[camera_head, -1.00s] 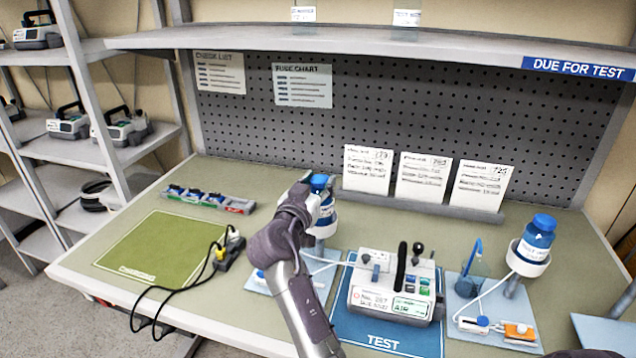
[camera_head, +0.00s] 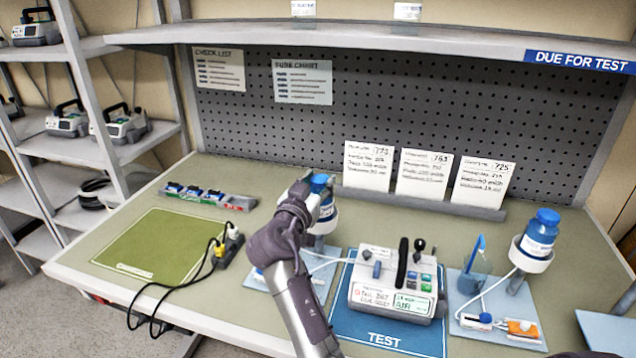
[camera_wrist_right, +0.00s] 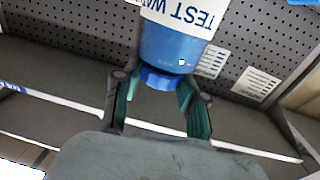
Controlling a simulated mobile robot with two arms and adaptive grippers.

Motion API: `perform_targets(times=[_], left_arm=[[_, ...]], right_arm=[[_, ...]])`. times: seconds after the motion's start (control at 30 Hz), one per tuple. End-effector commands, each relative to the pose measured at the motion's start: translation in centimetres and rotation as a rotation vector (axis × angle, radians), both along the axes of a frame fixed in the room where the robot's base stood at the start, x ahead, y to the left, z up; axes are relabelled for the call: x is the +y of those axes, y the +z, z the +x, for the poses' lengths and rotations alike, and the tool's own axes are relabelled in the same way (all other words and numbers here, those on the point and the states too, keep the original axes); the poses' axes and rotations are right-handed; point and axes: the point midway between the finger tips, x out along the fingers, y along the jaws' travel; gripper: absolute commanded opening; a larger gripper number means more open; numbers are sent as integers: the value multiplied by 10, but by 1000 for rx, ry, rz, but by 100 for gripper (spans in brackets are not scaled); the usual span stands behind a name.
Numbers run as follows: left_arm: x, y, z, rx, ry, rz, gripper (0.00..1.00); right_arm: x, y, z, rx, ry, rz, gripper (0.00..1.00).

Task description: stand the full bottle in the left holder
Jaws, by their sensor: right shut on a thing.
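A blue bottle (camera_head: 327,206) with a white label and blue cap is upright at the left holder (camera_head: 323,226), a white ring on a post. I cannot tell whether the bottle is fully seated, as my right gripper (camera_head: 313,186) hides part of it. That gripper is shut on the bottle near its cap. In the right wrist view, the bottle (camera_wrist_right: 172,45) shows its "TEST WAT…" label, with the cap between the fingers (camera_wrist_right: 158,98). Another blue bottle (camera_head: 541,235) stands in the right holder (camera_head: 531,256). My left gripper is out of view.
A pump (camera_head: 395,285) sits on the blue TEST mat (camera_head: 385,338) between the holders. A green mat (camera_head: 155,245), a socket with black cables (camera_head: 228,245) and a fuse tray (camera_head: 207,197) lie left. Cards (camera_head: 425,176) stand behind, beneath a shelf (camera_head: 370,40).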

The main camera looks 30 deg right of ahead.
Motion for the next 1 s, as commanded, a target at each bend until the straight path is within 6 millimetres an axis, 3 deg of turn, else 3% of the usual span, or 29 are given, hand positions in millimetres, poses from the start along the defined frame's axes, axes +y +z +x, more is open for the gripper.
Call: perform_targets(times=[0.1, 0.13, 0.3, 0.53, 0.67, 1.0], left_arm=[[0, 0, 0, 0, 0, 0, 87], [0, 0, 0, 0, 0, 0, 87], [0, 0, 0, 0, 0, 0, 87], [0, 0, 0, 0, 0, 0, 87], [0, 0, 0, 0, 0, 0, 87], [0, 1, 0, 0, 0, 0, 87]], right_arm=[[0, 1, 0, -2, 0, -1, 0], [0, 1, 0, -2, 0, -1, 43], [0, 1, 0, -2, 0, -1, 71], [0, -1, 0, 2, 0, 1, 73], [0, -1, 0, 2, 0, 1, 92], [0, 2, 0, 0, 0, 0, 92]])
